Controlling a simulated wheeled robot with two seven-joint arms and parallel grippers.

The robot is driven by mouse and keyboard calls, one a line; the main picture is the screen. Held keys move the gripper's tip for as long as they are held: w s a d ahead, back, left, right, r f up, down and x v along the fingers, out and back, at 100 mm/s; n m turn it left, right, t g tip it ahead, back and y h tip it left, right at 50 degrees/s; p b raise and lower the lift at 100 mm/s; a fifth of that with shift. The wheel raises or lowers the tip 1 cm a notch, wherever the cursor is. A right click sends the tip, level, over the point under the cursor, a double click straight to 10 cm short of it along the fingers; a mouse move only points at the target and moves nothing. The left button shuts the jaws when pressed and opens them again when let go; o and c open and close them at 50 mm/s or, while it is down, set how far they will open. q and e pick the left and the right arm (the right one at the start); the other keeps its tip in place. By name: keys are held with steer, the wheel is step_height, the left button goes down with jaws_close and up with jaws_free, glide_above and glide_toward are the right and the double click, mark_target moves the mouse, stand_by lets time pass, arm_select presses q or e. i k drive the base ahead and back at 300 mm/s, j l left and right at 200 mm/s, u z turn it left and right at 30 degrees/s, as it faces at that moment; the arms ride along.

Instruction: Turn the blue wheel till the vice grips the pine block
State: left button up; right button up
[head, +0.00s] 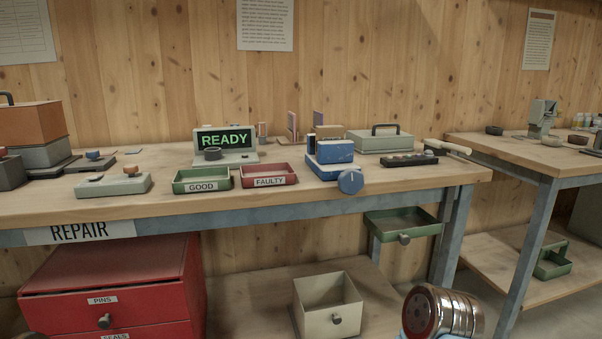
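A blue vice (333,153) stands near the front edge of the wooden bench, right of the middle. Its round blue wheel (350,182) faces me at the vice's front, by the bench edge. A tan wooden block (328,131), which looks like the pine block, shows above the vice's front part. Its lower part is hidden, so I cannot tell whether the jaws touch it. Neither of my grippers can be made out in the head view, and nothing is seen touching the wheel.
A red tray (268,181) marked FAULTY and a green tray (202,187) marked GOOD stand left of the vice. A dark strip with small knobs (409,160) lies to its right. An open green drawer (404,229) juts out below the bench (440,177).

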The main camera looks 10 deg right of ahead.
mark_target(351, 181)
steer(key=l+u, duration=0.4)
steer(key=l, duration=0.15)
steer(key=l+u, duration=0.35)
steer(key=l, duration=0.25)
steer(key=k+l+u, duration=0.2)
steer(key=l+u, duration=0.2)
steer(key=l, duration=0.15)
